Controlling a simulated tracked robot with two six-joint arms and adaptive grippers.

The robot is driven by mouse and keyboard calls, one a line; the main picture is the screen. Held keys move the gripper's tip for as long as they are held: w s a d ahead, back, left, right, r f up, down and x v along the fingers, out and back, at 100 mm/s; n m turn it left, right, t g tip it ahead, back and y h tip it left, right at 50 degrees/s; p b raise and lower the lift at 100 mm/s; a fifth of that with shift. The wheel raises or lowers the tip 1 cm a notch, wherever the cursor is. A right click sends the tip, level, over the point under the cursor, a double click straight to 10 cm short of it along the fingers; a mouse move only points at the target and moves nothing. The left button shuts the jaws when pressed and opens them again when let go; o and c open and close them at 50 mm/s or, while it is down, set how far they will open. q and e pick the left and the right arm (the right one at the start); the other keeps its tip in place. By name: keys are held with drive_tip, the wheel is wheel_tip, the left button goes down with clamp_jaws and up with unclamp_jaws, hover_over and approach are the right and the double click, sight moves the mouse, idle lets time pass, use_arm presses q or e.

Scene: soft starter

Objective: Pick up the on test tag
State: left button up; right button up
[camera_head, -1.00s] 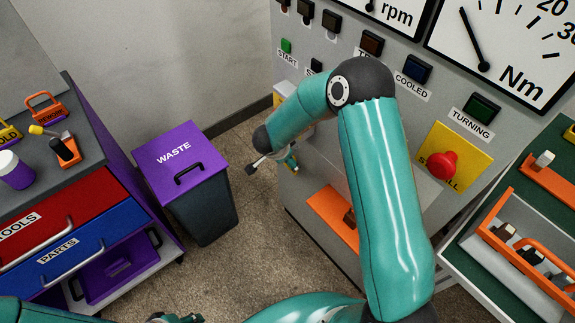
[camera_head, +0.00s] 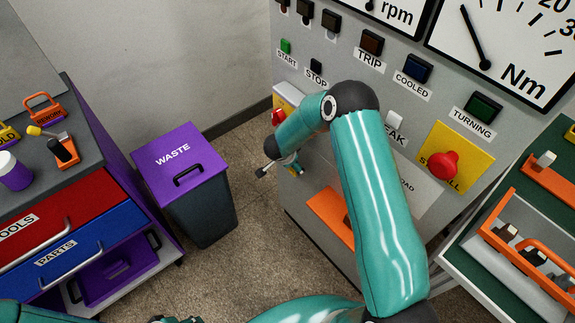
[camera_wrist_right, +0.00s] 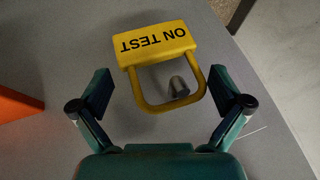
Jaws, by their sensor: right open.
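The on test tag (camera_wrist_right: 154,44) is a yellow block with black lettering, upside down in the right wrist view. Its yellow loop surrounds a short grey peg (camera_wrist_right: 178,87) on a grey surface. My right gripper (camera_wrist_right: 163,88) is open, its two fingers apart on either side of the loop and not visibly touching it. In the head view my right gripper (camera_head: 282,170) is small beside the grey cabinet, and I cannot make out the tag there. My left gripper (camera_head: 176,319) only just shows at the bottom edge.
The grey panel (camera_head: 345,75) carries buttons, dials and a red stall button (camera_head: 442,166). An orange part (camera_head: 332,212) is on the cabinet. A waste bin (camera_head: 185,165) stands left of my right gripper, with bare floor between. A green bench (camera_head: 470,240) is at right.

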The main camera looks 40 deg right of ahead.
drive_tip(key=c, duration=0.8)
